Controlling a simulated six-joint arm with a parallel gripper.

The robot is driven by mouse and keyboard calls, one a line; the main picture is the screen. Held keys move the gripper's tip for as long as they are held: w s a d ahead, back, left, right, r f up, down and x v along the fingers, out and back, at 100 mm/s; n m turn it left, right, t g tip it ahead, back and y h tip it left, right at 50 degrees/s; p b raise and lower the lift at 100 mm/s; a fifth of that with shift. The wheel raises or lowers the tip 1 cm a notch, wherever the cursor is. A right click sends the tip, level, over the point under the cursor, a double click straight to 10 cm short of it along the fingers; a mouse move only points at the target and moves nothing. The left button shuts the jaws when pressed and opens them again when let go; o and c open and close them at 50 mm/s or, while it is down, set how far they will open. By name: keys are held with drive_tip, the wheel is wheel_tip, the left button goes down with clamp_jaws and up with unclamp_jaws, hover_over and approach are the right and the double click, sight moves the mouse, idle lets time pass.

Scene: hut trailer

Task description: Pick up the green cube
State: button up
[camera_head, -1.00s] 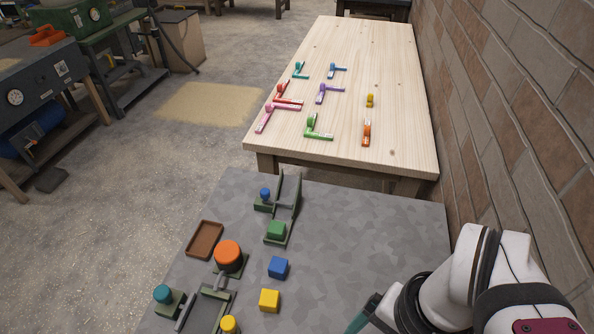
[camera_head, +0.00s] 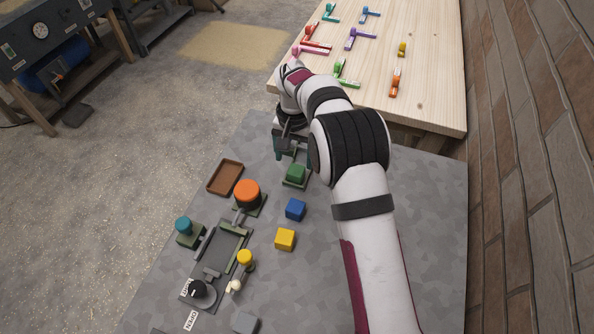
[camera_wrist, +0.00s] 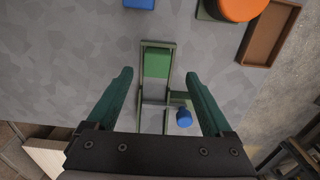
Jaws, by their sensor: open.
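The green cube (camera_head: 295,173) sits at one end of a grey-green fixture on the grey table. In the wrist view the green cube (camera_wrist: 157,62) shows upper centre, seated between the fixture's low side rails. My gripper (camera_wrist: 159,76) is open and empty, its two teal fingers pointing down over the fixture. In the wrist view the fingertips lie to either side of the fixture and the cube shows between and slightly beyond them. In the head view my gripper (camera_head: 290,150) hangs behind the cube, partly hidden by my arm. Its height above the cube is unclear.
A blue knob (camera_wrist: 184,118) stands beside the fixture, near the right finger. A blue cube (camera_head: 295,209) and yellow cube (camera_head: 285,240) lie nearby. An orange round button (camera_head: 246,192) and brown tray (camera_head: 225,177) are left. A wooden table (camera_head: 440,75) and brick wall (camera_head: 530,150) lie beyond.

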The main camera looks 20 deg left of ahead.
sight(296, 170)
drive_tip(key=f, duration=0.6)
drive_tip(key=shift+w+d, duration=0.15)
drive_tip(key=shift+d, duration=0.05)
clamp_jaws()
